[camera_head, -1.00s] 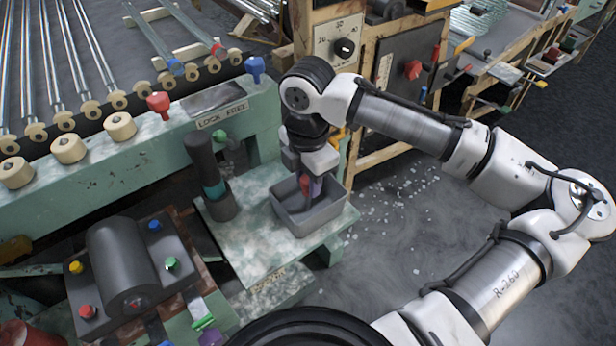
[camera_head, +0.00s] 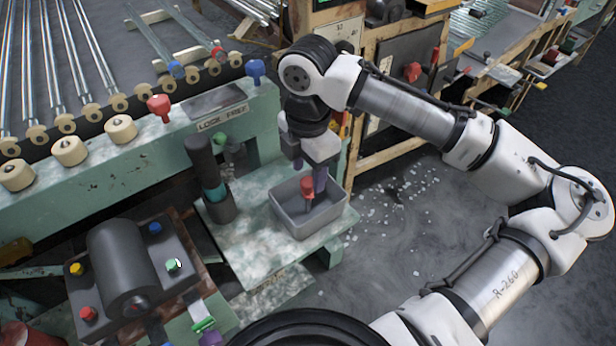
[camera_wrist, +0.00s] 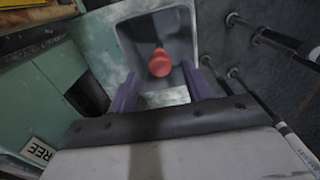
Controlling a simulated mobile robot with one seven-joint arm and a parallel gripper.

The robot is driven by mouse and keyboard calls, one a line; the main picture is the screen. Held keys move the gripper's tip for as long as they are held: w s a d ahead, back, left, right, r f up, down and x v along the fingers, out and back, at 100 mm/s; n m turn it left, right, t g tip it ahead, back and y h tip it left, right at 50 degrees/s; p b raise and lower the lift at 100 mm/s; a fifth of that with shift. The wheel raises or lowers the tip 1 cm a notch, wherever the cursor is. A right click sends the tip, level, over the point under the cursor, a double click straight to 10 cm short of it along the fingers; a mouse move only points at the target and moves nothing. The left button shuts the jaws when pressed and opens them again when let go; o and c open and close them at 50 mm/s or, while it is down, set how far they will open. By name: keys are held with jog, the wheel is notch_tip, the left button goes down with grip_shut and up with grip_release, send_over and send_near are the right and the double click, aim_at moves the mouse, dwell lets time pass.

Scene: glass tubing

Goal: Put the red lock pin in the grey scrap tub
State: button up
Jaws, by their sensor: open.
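The red lock pin (camera_head: 307,188) is inside the outline of the grey scrap tub (camera_head: 297,229), roughly upright with its head on top. I cannot tell if it touches the tub floor. My gripper (camera_head: 309,173) is open just above the tub, with its purple fingers apart and the pin free of them. In the wrist view, the red pin (camera_wrist: 159,62) shows beyond the open fingertips of my gripper (camera_wrist: 162,88), within the walls of the tub (camera_wrist: 128,42).
The tub stands on a pale green ledge (camera_head: 235,255). Another red knob (camera_head: 159,106) and a blue knob (camera_head: 255,70) sit on the green beam behind. Glass bits litter the floor at right.

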notch_tip(320, 180, up, 9)
jog(key=shift+f, duration=0.2)
dwell(0.3)
